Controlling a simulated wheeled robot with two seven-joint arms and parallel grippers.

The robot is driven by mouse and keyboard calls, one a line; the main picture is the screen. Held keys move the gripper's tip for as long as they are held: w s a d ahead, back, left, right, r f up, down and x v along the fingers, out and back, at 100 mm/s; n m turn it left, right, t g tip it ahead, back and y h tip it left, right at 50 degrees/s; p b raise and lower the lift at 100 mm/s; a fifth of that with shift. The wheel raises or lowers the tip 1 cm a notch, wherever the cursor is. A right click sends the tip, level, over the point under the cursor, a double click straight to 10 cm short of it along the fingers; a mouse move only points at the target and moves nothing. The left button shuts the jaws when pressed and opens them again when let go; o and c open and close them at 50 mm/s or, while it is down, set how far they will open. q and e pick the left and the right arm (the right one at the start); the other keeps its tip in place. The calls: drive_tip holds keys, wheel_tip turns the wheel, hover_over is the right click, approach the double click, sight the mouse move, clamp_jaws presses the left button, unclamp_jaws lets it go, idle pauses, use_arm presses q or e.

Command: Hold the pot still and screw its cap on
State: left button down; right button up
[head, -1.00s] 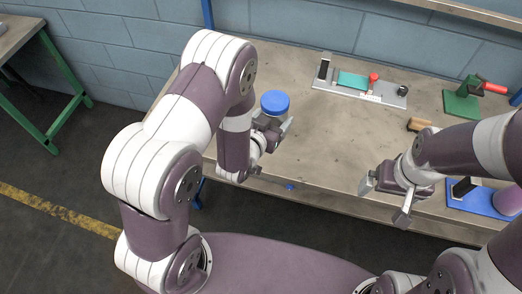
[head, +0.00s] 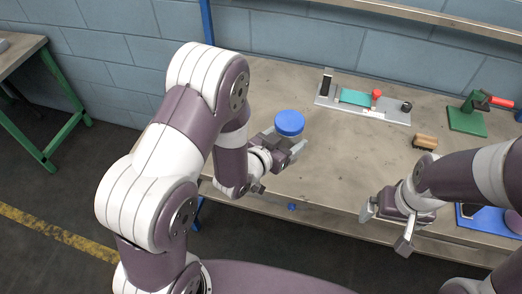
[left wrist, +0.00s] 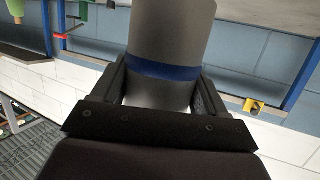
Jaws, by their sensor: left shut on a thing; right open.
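The pot (left wrist: 165,45) is a grey cylinder with a dark blue band in the left wrist view. My left gripper (left wrist: 160,92) is shut around it, one finger on each side. In the head view, a round blue top (head: 289,122) shows at my left gripper (head: 284,143), above the table. I cannot tell whether this blue top is the cap or part of the pot, and most of the pot's side is hidden there. My right gripper (head: 386,229) is open and empty near the table's front edge, to the right of the pot and apart from it.
On the table (head: 330,175), a grey fixture plate (head: 335,102) with a green block and red knob lies at the back. A wooden block (head: 425,142), a green stand (head: 467,121) with a red handle and a blue plate (head: 495,222) are on the right. The table's middle is clear.

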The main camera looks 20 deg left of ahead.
use_arm(q)
drive_tip(key=w+a+f, duration=0.2)
drive_tip(key=a+f, duration=0.2)
drive_tip(key=a, duration=0.3)
drive_tip(key=shift+a+f, duration=0.15)
drive_tip(key=shift+f, duration=0.1)
drive_tip(key=shift+f, duration=0.1)
drive_tip(key=shift+f, duration=1.9)
